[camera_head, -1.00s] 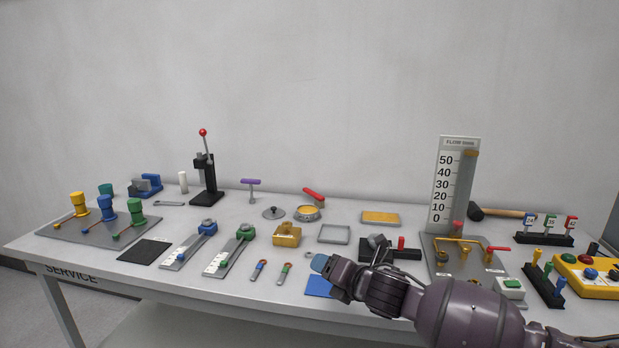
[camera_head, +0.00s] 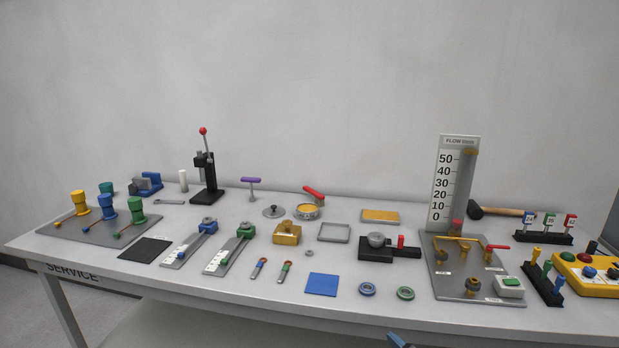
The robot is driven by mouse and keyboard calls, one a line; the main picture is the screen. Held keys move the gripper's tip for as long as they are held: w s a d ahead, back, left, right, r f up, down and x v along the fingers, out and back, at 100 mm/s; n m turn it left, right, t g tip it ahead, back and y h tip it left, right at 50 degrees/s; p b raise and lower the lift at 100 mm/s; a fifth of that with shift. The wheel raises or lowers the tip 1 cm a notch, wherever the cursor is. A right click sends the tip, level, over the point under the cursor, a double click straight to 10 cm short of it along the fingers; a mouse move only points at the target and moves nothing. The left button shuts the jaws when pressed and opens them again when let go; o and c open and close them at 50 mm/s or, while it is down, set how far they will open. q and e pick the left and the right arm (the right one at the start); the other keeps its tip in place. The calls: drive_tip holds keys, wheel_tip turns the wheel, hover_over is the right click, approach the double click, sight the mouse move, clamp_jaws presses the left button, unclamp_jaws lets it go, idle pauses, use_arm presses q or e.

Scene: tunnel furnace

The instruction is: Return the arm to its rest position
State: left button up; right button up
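Only a small blue and dark tip of my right gripper (camera_head: 397,340) shows at the bottom edge, in front of the table. The rest of that gripper and its arm are out of the picture, so its opening cannot be judged. My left gripper is not in view. The grey service table (camera_head: 215,285) is fully uncovered, with no arm over it.
A flow gauge (camera_head: 453,185) stands behind a pipe panel (camera_head: 450,285). A lever press (camera_head: 206,170) stands at the back left.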

drive_tip(key=s+d+f+m+g+h, duration=0.1)
drive_tip(key=s+d+f, duration=0.3)
drive_tip(key=s, duration=0.4)
drive_tip(key=s+d+f+m+g+h, duration=0.1)
drive_tip(key=s+d+f+m+h, duration=0.2)
drive_tip(key=s+d+f, duration=0.2)
drive_tip(key=s+d+f+m+g+h, duration=0.2)
drive_tip(key=s+f, duration=0.5)
drive_tip(key=s, duration=0.4)
drive_tip(key=d+m, duration=0.1)
drive_tip(key=d, duration=0.1)
drive_tip(key=shift+s+d+f, duration=0.25)
drive_tip(key=shift+d+f, duration=0.15)
